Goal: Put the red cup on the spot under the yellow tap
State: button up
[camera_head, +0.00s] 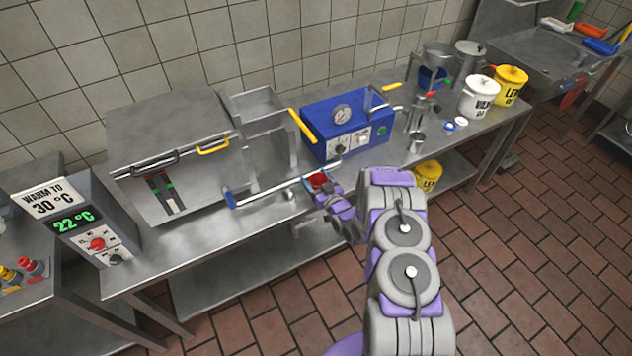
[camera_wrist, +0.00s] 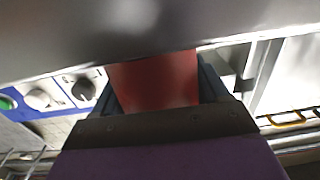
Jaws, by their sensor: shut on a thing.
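The red cup (camera_head: 318,181) is between the fingers of my gripper (camera_head: 322,190), near the front edge of the steel bench, right of the long metal pipe. In the wrist view the red cup (camera_wrist: 155,80) fills the space between the dark fingers, and my gripper is shut on it. A long yellow lever (camera_head: 301,126) stands between the steel hopper and the blue machine; another yellow handle (camera_head: 393,87) is behind that machine. I cannot tell which is the yellow tap. The spot beneath it cannot be made out. The cup's base is hidden.
The long pipe with a blue end (camera_head: 230,200) lies left of the cup. The blue machine (camera_head: 350,125) stands behind it. A steel vat (camera_head: 175,150) fills the left bench. A small metal cup (camera_head: 416,143) is to the right.

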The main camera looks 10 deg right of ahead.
jog(key=shift+f, duration=0.3)
jog(key=o, duration=1)
jog(key=shift+o, duration=0.2)
jog(key=shift+f, duration=0.1)
